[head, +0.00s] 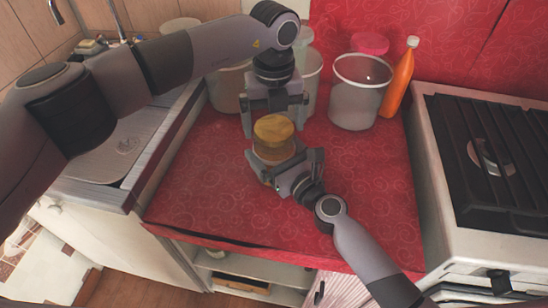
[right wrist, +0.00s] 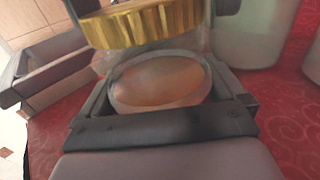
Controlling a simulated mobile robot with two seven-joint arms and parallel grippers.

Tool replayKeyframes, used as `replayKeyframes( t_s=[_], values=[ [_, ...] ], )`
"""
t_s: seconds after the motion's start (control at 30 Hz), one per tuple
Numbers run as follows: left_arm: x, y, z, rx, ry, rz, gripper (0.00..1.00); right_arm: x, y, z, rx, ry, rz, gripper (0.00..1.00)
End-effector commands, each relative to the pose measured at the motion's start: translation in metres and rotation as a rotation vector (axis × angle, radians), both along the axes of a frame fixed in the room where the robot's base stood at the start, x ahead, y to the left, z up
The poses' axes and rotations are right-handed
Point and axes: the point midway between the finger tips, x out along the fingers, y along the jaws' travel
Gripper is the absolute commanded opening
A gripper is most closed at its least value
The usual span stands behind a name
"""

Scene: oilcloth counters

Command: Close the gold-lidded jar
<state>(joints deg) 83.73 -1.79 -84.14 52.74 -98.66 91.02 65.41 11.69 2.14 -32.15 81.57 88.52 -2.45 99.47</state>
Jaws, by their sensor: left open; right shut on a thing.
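The gold lid (head: 273,130) is over the glass jar (head: 275,155), between the fingers of my left gripper (head: 274,118), which points down from above and is open. In the right wrist view the gold lid (right wrist: 145,22) is above the jar (right wrist: 160,82), whose tan contents show below it. I cannot tell whether the lid touches the jar's rim. My right gripper (head: 291,168) comes from the front right and is shut on the jar, low over the red counter. The left gripper and lid hide the jar's far side.
On the red oilcloth counter (head: 205,175), a clear bin (head: 355,100) and an orange bottle (head: 398,78) stand at the back right. More pale bins are behind my left gripper. A stove (head: 490,150) is on the right, a sink on the left. The counter's front is clear.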

Motion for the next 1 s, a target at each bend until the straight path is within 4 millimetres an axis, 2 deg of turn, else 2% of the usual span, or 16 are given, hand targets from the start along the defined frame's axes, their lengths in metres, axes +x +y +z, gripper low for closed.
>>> replayKeyframes(
  t_s=[0.27,0.3,0.43,0.47,0.63,0.73,1.0],
  values=[
    [0.0,-0.0003,-0.0015,0.0,0.0,-0.001,1.0,0.0001,0.0,0.0005,0.001,-0.001,0.0,0.12],
    [0.0,-0.0003,-0.0015,0.0,0.0,-0.001,0.94,0.0001,0.0,0.0005,0.001,-0.001,0.0,0.12],
    [0.0,-0.0003,-0.0014,0.0,0.0,-0.001,0.51,0.0002,-0.0001,0.0005,0.001,-0.001,0.0,0.12],
    [0.0,-0.0003,-0.0013,0.0,0.0,-0.001,0.48,0.0002,-0.0001,0.0005,0.001,-0.001,0.0,0.12],
    [-0.0001,-0.0003,-0.0012,0.0,0.0,-0.014,0.48,0.0002,-0.0001,0.0006,0.001,-0.001,0.0,0.12],
    [-0.0001,-0.0003,-0.0011,0.0,0.0,-0.086,0.48,0.0002,-0.0001,0.0006,0.001,-0.001,0.0,0.12],
    [0.0,-0.0004,-0.0013,-0.001,-0.001,-0.512,0.48,0.0003,-0.0001,0.0006,0.001,-0.001,-0.001,0.12]
  ],
)
